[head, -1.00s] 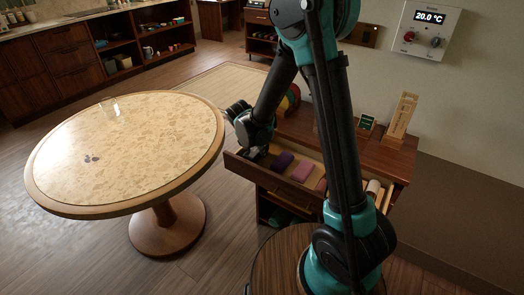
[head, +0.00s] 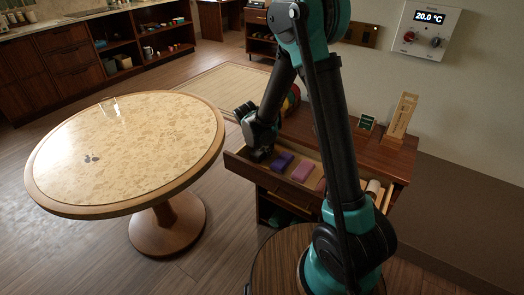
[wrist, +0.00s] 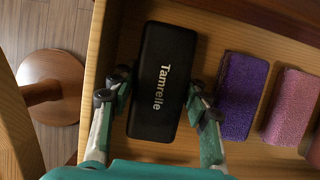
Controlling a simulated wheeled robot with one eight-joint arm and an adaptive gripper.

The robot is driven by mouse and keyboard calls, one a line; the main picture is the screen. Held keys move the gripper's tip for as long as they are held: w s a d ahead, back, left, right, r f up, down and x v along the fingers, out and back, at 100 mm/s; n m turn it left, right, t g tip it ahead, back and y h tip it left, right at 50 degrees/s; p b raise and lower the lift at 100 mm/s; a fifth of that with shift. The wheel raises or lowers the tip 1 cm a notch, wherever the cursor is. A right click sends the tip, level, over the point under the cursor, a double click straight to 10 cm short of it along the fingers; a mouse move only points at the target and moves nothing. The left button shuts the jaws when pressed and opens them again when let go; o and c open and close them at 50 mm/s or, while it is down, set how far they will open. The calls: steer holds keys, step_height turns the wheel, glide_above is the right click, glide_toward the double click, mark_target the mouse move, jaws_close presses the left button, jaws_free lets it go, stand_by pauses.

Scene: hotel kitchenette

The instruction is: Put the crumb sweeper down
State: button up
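The crumb sweeper, which I take to be the black block lettered "Tamrelle" (wrist: 163,80), is at the left end of the open wooden drawer (head: 240,163). My gripper (wrist: 158,88) has one finger along each long side of it, and the fingertips look in contact with it. In the head view my gripper (head: 260,150) is low in the drawer's left end and mostly hides the block. The block looks level and close to the drawer floor; whether it rests on the floor is not clear.
A purple sponge (wrist: 243,95) and a pink sponge (wrist: 291,105) lie just right of the block. The drawer's left wall (wrist: 95,75) is close to my left finger. A round table (head: 130,150) stands to the left. A wooden stand (head: 402,115) is on the cabinet top.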

steer(key=shift+o, duration=0.4)
steer(key=v, duration=1.2)
steer(key=shift+d+r, duration=0.15)
steer(key=shift+r, duration=0.05)
steer(key=s+d+m+y, duration=0.1)
steer(key=s+d+m, duration=0.8)
steer(key=d+m, duration=0.5)
steer(key=s+d+f+m+y, duration=0.1)
steer(key=s+d+f+m, duration=0.1)
steer(key=s+d+m, duration=0.5)
steer(key=s+m, duration=0.4)
steer(key=m, duration=0.4)
steer(key=shift+s+d+f+y, duration=0.2)
steer(key=shift+s+f+y, duration=0.1)
steer(key=shift+s, duration=0.1)
